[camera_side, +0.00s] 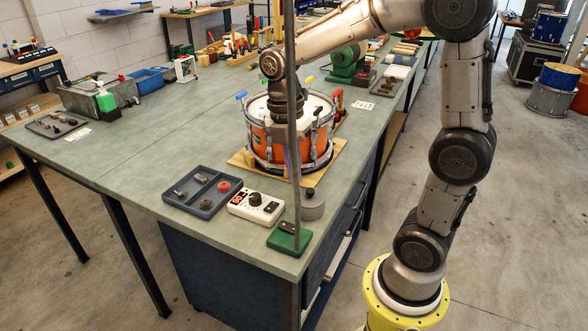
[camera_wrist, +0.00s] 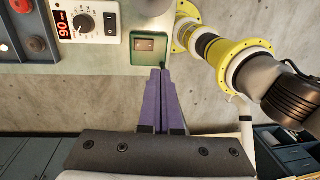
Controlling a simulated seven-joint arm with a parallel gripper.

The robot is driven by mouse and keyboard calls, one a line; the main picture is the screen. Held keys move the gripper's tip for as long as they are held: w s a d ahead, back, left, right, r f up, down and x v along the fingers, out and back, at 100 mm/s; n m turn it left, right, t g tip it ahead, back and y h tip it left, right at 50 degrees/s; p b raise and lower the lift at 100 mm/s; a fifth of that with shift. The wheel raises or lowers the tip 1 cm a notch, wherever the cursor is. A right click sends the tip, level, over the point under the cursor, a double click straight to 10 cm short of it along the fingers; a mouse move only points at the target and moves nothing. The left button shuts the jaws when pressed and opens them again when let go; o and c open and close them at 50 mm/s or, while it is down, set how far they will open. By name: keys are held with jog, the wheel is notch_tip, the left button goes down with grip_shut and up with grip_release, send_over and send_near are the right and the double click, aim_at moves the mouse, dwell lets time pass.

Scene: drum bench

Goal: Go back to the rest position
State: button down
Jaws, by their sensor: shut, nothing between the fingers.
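My gripper (camera_wrist: 160,71) is shut and empty. Its two purple fingers lie together in the wrist view, with the tips near the bench edge and below the green block. In the side view my gripper (camera_side: 289,172) hangs in front of the orange drum (camera_side: 262,141), partly hidden by a thin upright pole. I cannot tell the gap between fingers and drum. The drum stands upright on a wooden board (camera_side: 242,160).
A green block (camera_side: 289,239) sits at the bench corner by the pole (camera_side: 295,80). Beside it are a white control box (camera_side: 256,207) with a red display, a grey tray (camera_side: 190,204) and a grey cylinder (camera_side: 312,206). The left bench top is largely clear.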

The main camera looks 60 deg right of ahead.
jog(key=s+a+r+m+t, duration=0.2)
jog(key=s+m, duration=0.3)
jog(key=m, duration=0.4)
jog(key=s+a+r+m+t, duration=0.2)
jog(key=s+m+t, duration=0.3)
jog(key=m, duration=0.4)
jog(key=shift+s+a+r, duration=0.25)
jog(key=shift+s+a, duration=0.05)
jog(key=shift+s, duration=0.35)
